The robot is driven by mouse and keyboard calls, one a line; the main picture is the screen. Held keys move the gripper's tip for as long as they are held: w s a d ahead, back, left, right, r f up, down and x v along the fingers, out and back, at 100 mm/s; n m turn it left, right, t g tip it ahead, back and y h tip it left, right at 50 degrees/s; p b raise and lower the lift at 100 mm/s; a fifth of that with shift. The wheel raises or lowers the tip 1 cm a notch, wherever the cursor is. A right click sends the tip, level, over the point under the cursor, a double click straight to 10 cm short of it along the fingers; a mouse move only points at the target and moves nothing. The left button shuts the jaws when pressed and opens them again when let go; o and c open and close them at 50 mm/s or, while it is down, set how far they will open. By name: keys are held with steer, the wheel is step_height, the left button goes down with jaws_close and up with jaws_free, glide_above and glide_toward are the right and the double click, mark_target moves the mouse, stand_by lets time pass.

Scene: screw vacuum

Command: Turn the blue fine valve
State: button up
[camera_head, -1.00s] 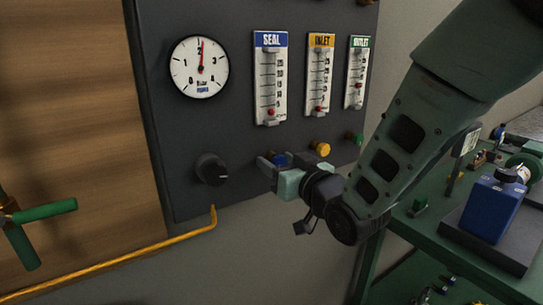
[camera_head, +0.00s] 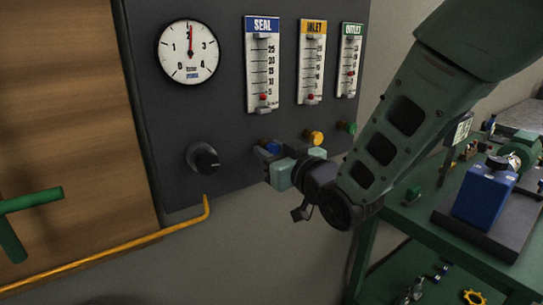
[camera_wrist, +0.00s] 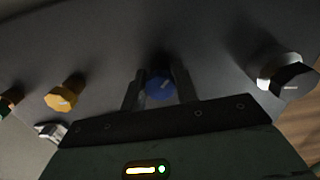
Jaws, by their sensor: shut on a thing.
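The blue fine valve (camera_head: 272,147) is a small blue knob on the dark panel, below the SEAL flow meter (camera_head: 262,65). My gripper (camera_head: 268,158) is at the panel with its fingers around the knob, which they partly hide in the head view. In the wrist view the blue valve (camera_wrist: 160,84) sits between the two dark fingers of my gripper (camera_wrist: 160,88), which is shut on it. The float in the SEAL meter, a red ball, is near the bottom of its scale.
A yellow knob (camera_head: 314,138) and a green knob (camera_head: 346,127) sit right of the blue one. A larger black knob (camera_head: 203,158) is to the left. A round gauge (camera_head: 188,51) is above. A green bench (camera_head: 425,215) holding a blue device (camera_head: 484,196) stands at the right.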

steer(key=n+b, duration=0.3)
steer(key=n, duration=0.1)
steer(key=shift+f+b, duration=0.2)
steer(key=shift+b, duration=0.1)
steer(key=n+b, duration=0.3)
steer(key=n, duration=0.1)
steer(key=shift+r+n, duration=0.15)
steer(key=shift+n, duration=0.15)
steer(key=o, duration=1)
steer(key=shift+d, duration=0.1)
